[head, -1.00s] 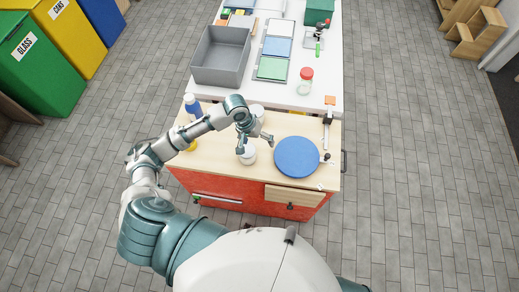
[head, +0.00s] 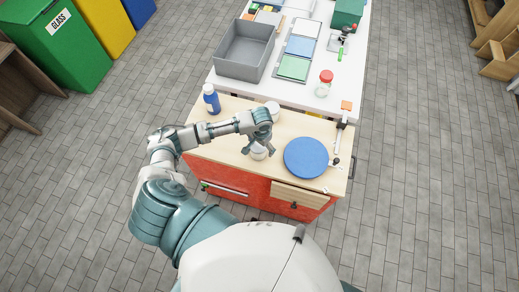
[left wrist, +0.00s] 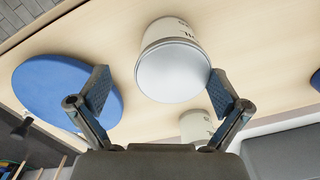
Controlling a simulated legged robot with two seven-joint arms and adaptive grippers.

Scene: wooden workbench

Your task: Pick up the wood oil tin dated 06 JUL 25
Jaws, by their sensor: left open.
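My left gripper (head: 259,152) is open over the near pale tin (head: 258,154) on the wooden bench top. In the left wrist view the open fingers (left wrist: 159,74) lie on either side of this tin (left wrist: 172,75). The right finger is close to its side; a wider gap shows at the left. Part of the word "OIL" shows on its label, but I cannot read a date. A second pale tin (head: 272,107) stands farther back, and also shows in the left wrist view (left wrist: 195,126). Its date is not readable either. My right gripper is out of view.
A round blue disc (head: 306,158) lies right of the near tin. A blue bottle (head: 211,101) stands at the bench's back left. Behind is a white table with a grey bin (head: 244,50) and a red-lidded jar (head: 324,84). Bare wood shows along the front left.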

